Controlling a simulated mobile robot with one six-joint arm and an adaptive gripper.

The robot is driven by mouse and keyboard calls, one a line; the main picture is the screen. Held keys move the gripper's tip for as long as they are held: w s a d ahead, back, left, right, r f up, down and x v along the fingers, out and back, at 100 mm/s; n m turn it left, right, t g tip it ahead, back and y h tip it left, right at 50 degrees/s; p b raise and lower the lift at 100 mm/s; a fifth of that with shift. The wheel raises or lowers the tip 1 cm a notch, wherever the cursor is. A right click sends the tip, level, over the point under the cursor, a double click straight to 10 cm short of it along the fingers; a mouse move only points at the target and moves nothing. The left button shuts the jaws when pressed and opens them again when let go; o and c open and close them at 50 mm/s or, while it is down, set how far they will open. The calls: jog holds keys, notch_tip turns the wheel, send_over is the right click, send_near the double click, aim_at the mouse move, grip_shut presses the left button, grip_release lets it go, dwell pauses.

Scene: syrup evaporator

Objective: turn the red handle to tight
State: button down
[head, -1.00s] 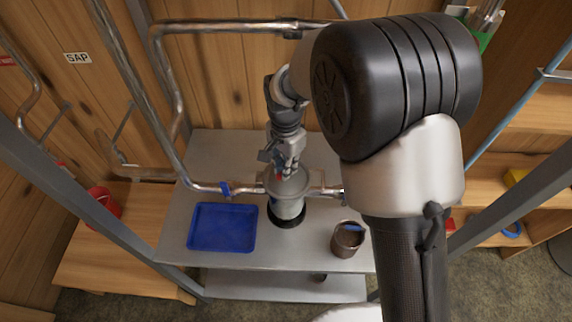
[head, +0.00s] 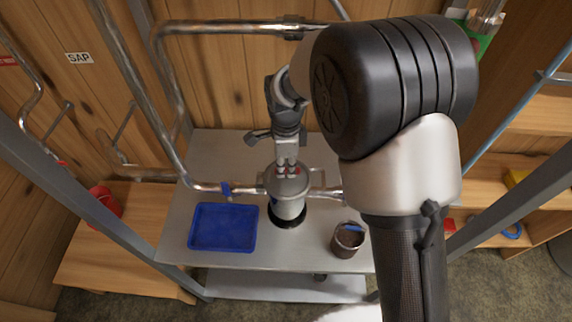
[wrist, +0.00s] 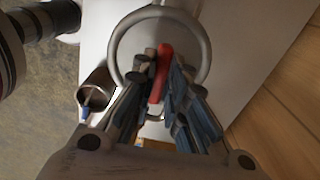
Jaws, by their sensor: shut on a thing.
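The red handle (wrist: 160,72) sits across the top of a grey cylindrical housing (head: 289,207). In the head view only small red bits of the handle (head: 280,175) show at my fingertips. My gripper (head: 287,168) points down over the housing's top and is shut on the handle. In the wrist view its blue-padded fingers (wrist: 160,80) lie on both sides of the red bar, inside the housing's round rim (wrist: 114,50). The fingers hide part of the handle, and I see no mark showing how tight it is.
The housing stands on a grey metal table (head: 180,235), with pipes (head: 205,187) joining from both sides. A blue tray (head: 222,228) lies at left, and a brown cup (head: 348,242) with something blue stands at right. A red bucket (head: 105,207) stands on the wooden bench.

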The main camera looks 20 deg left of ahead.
aim_at(286, 168)
dwell(0.3)
jog(key=c, duration=1.6)
grip_release()
notch_tip(286, 168, up, 12)
